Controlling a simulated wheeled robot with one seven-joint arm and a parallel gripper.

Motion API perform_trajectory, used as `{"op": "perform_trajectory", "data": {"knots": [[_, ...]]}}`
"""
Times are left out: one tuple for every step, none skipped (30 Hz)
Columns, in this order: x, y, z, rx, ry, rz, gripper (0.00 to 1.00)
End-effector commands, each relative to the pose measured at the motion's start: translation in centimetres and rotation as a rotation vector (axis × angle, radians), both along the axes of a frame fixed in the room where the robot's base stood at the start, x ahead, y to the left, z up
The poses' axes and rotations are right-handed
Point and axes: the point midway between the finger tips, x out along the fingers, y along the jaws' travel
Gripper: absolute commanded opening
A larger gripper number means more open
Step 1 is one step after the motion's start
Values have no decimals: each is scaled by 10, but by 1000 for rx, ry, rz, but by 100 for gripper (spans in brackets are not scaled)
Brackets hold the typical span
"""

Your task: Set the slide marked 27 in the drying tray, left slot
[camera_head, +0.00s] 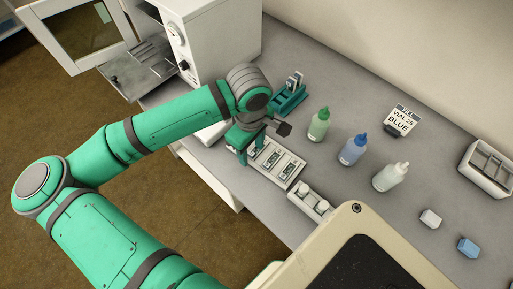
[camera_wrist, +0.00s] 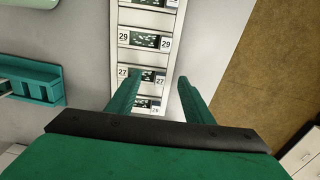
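A long white slide holder (camera_head: 292,181) lies on the bench in the head view, with several slides in a row. In the wrist view, the slide marked 27 (camera_wrist: 148,76) lies in this holder (camera_wrist: 172,20), with its label visible. The slide marked 29 (camera_wrist: 145,40) lies one place farther up. My gripper (camera_wrist: 155,84) is open and empty, its fingers apart over the holder on either side of the row near slide 27. In the head view my gripper (camera_head: 247,150) is over the holder's left end. I cannot tell for sure which container is the drying tray.
A teal slotted rack (camera_head: 290,100) stands behind my gripper. Green (camera_head: 319,124), blue (camera_head: 353,150) and white (camera_head: 390,177) bottles stand to the right. A pale divided box (camera_head: 487,166) stands far right. A white block holder (camera_head: 310,201) is near the front.

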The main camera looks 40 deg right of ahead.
Motion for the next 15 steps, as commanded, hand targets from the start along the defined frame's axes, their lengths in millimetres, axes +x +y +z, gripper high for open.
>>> {"op": "perform_trajectory", "data": {"knots": [[0,0,0,0,0,1,37],[0,0,0,0,0,1,30],[0,0,0,0,0,1,21],[0,0,0,0,0,1,13],[0,0,0,0,0,2,6],[1,0,0,0,0,2,0],[1,0,0,0,0,2,0],[1,0,0,0,0,2,0],[1,0,0,0,0,2,0],[1,0,0,0,0,2,0],[1,0,1,0,0,2,0],[1,0,2,0,-1,2,0],[1,0,3,0,-1,2,0],[1,0,4,0,-2,2,0],[1,1,7,0,-2,2,0]]}}
